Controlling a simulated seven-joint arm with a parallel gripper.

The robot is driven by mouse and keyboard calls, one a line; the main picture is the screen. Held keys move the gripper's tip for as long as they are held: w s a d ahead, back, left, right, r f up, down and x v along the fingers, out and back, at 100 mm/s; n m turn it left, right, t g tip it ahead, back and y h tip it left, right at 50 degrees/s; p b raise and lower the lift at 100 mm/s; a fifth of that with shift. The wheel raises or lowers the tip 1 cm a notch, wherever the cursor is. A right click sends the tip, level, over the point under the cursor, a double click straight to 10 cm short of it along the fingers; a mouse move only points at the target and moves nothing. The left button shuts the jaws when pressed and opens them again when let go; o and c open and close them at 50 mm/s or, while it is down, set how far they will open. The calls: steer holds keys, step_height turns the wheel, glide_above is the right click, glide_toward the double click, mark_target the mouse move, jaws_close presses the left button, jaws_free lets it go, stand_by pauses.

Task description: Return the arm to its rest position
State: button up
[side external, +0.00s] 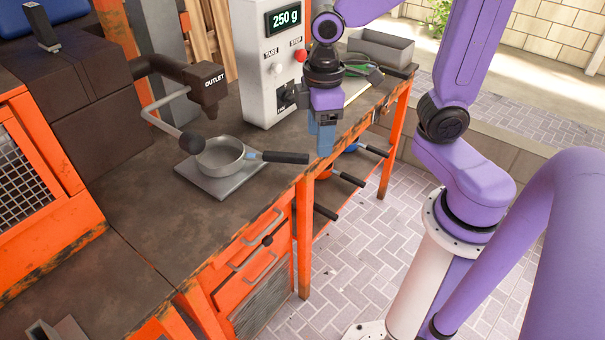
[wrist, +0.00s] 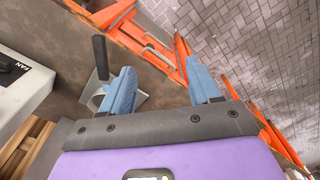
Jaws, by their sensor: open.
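My gripper (side external: 323,135) hangs from my purple arm near the front edge of the bench, to the right of a pan's black handle in the side external view. Its blue fingers point down. In the wrist view my gripper (wrist: 162,85) shows two blue fingers spread apart with nothing between them. The small metal pan (side external: 220,156) sits on a flat grey plate (side external: 212,186) on the bench, with its handle pointing toward my gripper. In the wrist view the pan is partly hidden behind the left finger, and its black handle (wrist: 100,58) shows above.
A control box (side external: 268,60) reading 250 g stands behind my gripper. The outlet spout (side external: 208,84) overhangs the bench behind the pan. A grey bin (side external: 380,48) stands at the back right. Orange drawers (side external: 248,262) line the bench front. The paved floor (side external: 350,240) in front looks clear.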

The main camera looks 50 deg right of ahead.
steer(key=s+n, duration=0.2)
steer(key=s, duration=1.1)
steer(key=shift+d+f+n, duration=0.35)
steer(key=shift+d+n, duration=0.05)
steer(key=shift+d, duration=0.05)
